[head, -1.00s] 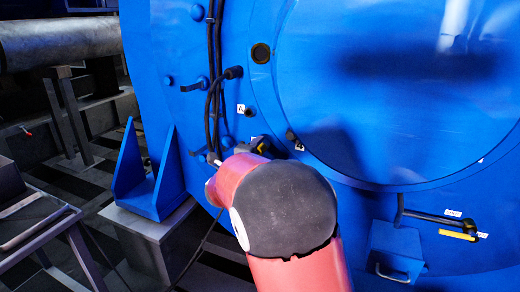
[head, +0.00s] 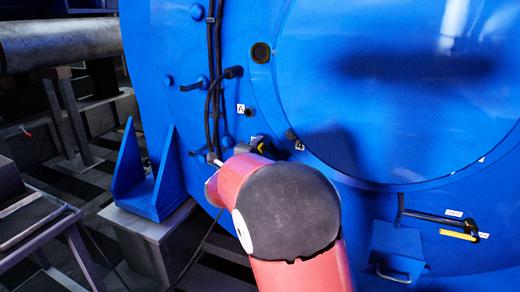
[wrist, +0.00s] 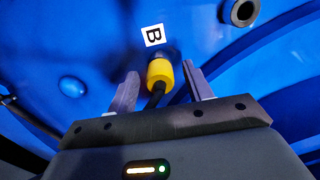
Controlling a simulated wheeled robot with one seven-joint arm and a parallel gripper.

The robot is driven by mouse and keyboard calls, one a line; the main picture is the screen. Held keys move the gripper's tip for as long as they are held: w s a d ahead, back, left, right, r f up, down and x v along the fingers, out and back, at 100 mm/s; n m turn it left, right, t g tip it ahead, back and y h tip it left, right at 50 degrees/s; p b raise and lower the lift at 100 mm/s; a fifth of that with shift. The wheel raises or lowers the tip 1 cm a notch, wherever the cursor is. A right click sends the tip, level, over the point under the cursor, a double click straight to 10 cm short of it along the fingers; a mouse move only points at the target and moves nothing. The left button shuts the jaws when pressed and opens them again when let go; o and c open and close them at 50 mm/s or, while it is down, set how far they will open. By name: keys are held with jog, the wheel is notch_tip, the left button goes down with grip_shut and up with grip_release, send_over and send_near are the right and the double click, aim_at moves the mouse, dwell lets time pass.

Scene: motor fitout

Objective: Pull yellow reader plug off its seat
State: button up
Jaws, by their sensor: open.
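The yellow plug (wrist: 160,76) sits at the blue panel just below a white label marked B (wrist: 153,35). A black cable comes out of its near end. My gripper (wrist: 160,70) is open, with one finger on each side of the plug in the wrist view. A gap shows between the plug and each finger, narrower on the right. In the head view my arm hides most of this area. A small yellow patch (head: 262,148) shows beside the dark gripper end; I cannot tell there how the fingers stand to it.
Black cables (head: 212,75) run down the blue housing, left of the label marked A (head: 241,108). A round bolt head (wrist: 72,86) and a dark-centred socket (wrist: 241,12) flank the plug. A yellow-handled lever (head: 458,235) is at lower right.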

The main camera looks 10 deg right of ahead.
dwell(0.4)
grip_shut()
jog(key=b+v, duration=0.1)
jog(key=v, duration=0.5)
dwell(1.2)
jog(key=shift+a, duration=0.1)
jog(key=b+v, duration=0.3)
jog(key=v, duration=1.9)
dwell(0.4)
